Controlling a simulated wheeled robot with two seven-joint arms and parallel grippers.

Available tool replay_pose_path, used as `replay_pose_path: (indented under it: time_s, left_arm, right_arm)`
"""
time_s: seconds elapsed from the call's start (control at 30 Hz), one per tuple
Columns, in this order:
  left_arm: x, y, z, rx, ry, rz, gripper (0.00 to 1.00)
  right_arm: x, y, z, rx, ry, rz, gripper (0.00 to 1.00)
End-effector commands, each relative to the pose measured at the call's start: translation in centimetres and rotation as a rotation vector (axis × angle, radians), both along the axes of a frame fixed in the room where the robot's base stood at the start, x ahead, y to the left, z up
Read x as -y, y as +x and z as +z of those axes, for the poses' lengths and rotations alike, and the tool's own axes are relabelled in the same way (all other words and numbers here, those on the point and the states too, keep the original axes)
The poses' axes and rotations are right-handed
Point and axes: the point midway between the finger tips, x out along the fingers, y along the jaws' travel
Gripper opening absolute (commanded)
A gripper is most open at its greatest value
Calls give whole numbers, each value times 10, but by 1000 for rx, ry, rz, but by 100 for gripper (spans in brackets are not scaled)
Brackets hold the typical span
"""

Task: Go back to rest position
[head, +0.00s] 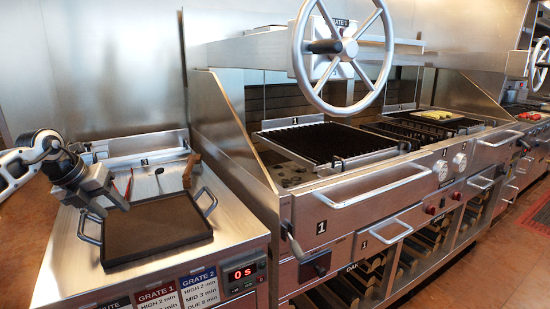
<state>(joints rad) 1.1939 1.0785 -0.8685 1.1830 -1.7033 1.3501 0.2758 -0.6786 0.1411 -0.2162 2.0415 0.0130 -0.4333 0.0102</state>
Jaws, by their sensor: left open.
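My left gripper (108,208) comes in from the left over the steel side counter (65,255). It is open and nothing shows between its fingers. Its fingertips are above or close to the back left corner of a dark flat tray (157,228) with two metal handles; I cannot tell whether they touch it. The tray lies on the counter. My right gripper is not in view.
Utensils, one with a wooden handle (191,170), lie behind the tray. To the right stands a grill with a dark grate (325,141) and a large wheel (343,50). Yellow food (435,115) lies on the farther grate. A timer (241,274) shows 0 s.

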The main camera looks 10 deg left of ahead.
Motion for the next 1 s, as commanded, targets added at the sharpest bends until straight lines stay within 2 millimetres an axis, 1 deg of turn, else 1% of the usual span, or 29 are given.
replay_pose_path:
  time_s: [0.03,0.17,0.27,0.3,0.37,0.47,0.5,0.57,0.6,0.67,0.7,0.77,0.83,0.87,0.93,0.97,1.0]
  left_arm:
    - [15,3,-10,4,-26,-28,45]
    - [54,11,-27,30,-108,-90,45]
    - [90,14,-43,51,-193,-139,45]
    - [107,15,-51,59,-235,-160,45]
    - [135,14,-62,74,-309,-189,45]
    - [194,7,-83,97,-489,-227,45]
    - [222,1,-92,107,-585,-233,45]
    - [265,-12,-103,119,-756,-220,45]
    - [293,-22,-108,125,-890,-187,45]
    - [324,-37,-113,129,-1084,-102,45]
    - [338,-47,-116,125,-1206,-22,45]
    - [351,-60,-122,112,-1376,128,45]
    - [356,-76,-135,81,-1546,345,45]
    - [355,-83,-142,64,-1608,450,45]
    - [349,-103,-165,11,-1722,719,45]
    - [344,-113,-177,-16,-1756,842,45]
    - [338,-128,-195,-56,-1788,1008,45]
  right_arm:
    - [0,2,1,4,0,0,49]
    - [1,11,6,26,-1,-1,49]
    - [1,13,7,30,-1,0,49]
    - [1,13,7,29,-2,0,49]
    - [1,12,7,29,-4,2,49]
    - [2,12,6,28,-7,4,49]
    - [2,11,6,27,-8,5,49]
    - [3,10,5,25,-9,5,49]
    - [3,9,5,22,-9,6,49]
    - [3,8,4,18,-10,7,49]
    - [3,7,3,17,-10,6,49]
    - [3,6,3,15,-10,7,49]
    - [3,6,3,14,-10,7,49]
    - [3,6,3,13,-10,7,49]
    - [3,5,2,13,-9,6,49]
    - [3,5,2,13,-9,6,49]
    - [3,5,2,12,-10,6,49]
